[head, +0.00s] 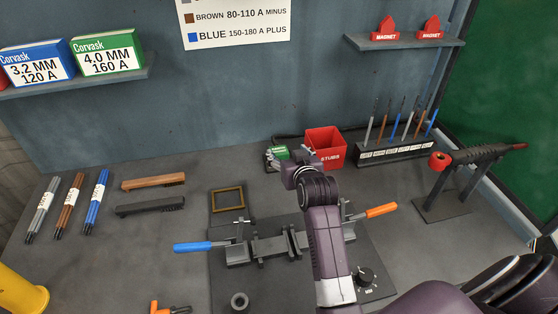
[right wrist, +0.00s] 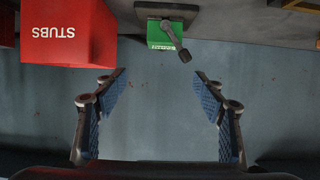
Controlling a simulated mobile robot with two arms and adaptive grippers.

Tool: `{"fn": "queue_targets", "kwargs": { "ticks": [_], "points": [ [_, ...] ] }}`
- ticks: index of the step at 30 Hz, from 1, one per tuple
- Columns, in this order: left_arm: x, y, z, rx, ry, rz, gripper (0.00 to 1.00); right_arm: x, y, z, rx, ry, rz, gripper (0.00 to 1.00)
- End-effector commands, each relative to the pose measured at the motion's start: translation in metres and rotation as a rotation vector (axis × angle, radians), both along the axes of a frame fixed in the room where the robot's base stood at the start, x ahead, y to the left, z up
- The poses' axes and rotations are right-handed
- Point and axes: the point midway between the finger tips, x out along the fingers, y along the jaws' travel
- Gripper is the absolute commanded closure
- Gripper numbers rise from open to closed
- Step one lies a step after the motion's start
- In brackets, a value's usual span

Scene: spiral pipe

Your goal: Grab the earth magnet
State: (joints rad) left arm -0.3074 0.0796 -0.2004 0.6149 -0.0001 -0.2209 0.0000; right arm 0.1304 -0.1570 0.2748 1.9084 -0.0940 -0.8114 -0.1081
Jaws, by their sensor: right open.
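A small green block with a white label (head: 277,153) and grey metal parts beside it sits at the back of the bench, left of the red stubs bin; it looks like the earth magnet, but its label is too small to read. In the right wrist view, which is upside down, the green block (right wrist: 163,38) shows at top centre with a dark lever in front. My right gripper (right wrist: 160,74) is open and empty, with the block beyond and between its fingertips. In the head view my right gripper (head: 296,170) is near the block, partly hidden by its wrist. My left gripper is out of view.
The red stubs bin (head: 325,147) stands close to the right gripper; it also shows in the wrist view (right wrist: 68,35). Two red magnets (head: 387,29) sit on the right wall shelf. A rod rack (head: 397,152) stands right of the bin. A clamp fixture (head: 268,246) lies in front.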

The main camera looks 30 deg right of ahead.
Motion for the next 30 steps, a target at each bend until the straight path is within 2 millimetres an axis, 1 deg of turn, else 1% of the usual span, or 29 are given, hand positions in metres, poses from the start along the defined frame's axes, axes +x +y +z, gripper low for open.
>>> {"fn": "queue_targets", "kwargs": {
  "ticks": [1,6,9,12,17,21,28,30],
  "points": [
    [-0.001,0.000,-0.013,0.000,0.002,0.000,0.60,0.000,0.000,-0.013,0.000,0.000,0.000,0.36],
    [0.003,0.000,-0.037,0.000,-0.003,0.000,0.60,0.000,0.000,-0.037,0.000,0.000,0.000,0.36],
    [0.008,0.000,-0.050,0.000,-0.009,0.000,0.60,0.000,0.000,-0.050,0.000,0.000,0.000,0.36],
    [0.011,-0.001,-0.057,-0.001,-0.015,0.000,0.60,0.000,0.000,-0.058,0.000,0.000,0.000,0.36],
    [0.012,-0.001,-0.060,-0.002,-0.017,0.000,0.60,0.004,-0.001,-0.062,0.000,0.000,0.000,0.36],
    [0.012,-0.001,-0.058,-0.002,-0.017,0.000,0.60,0.016,-0.003,-0.066,0.000,0.000,0.001,0.36],
    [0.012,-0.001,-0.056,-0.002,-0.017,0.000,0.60,0.028,-0.006,-0.070,0.000,0.000,0.001,0.36],
    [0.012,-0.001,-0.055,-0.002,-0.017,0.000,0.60,0.035,-0.006,-0.072,0.001,0.001,0.001,0.36]
  ]
}}
